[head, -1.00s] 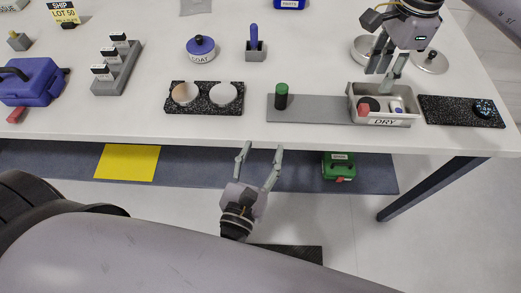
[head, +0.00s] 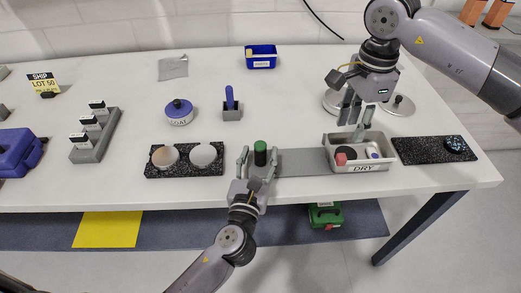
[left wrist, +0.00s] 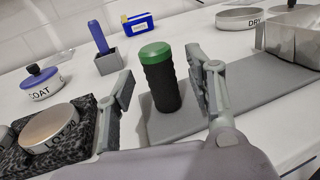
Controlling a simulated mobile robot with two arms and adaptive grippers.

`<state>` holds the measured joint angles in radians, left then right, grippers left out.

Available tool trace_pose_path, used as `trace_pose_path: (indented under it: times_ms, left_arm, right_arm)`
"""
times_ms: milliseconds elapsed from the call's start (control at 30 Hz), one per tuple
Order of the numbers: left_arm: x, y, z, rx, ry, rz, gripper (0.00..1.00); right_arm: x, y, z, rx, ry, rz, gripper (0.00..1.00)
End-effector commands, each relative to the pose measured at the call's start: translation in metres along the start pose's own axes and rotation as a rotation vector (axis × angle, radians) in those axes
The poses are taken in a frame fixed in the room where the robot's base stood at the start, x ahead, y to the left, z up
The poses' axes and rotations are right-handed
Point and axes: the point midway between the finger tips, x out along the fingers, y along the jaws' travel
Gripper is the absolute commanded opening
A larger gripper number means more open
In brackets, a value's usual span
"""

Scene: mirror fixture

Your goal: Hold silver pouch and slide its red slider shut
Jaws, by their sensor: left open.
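The silver pouch (head: 173,67) lies flat at the back left of the white table in the head view. Its red slider is too small to make out. My left gripper (head: 258,160) is open at the table's front edge, its fingers on either side of an upright black cylinder with a green cap (head: 260,147). In the left wrist view the cylinder (left wrist: 160,80) stands between the two spread fingers, with gaps beside it.
Near the pouch are a blue-lidded COAT pot (head: 180,113), a blue-handled tool in a grey block (head: 231,107) and a blue bin (head: 261,58). A black speckled rest with two discs (head: 185,172) lies left of my left gripper.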

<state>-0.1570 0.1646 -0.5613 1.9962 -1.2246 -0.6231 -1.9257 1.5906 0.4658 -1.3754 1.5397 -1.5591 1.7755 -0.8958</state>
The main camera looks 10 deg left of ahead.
Motion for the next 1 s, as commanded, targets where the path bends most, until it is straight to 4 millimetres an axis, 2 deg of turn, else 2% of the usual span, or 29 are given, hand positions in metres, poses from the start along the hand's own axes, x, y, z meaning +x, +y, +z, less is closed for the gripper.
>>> trace_pose_path:
  times_ms: [200, 533, 1000]
  left_arm:
    - [0.020, 0.000, 0.000, 0.000, 0.000, -0.001, 0.49]
    - [0.023, 0.000, 0.000, -0.001, 0.001, -0.001, 0.49]
    - [0.023, 0.000, -0.001, -0.001, 0.001, 0.000, 0.18]
  right_arm:
    - [0.000, 0.000, 0.000, 0.000, 0.000, 0.000, 0.33]
    - [0.000, 0.000, 0.000, 0.000, 0.000, 0.000, 0.33]
    - [0.000, 0.000, 0.000, 0.000, 0.000, 0.000, 0.33]
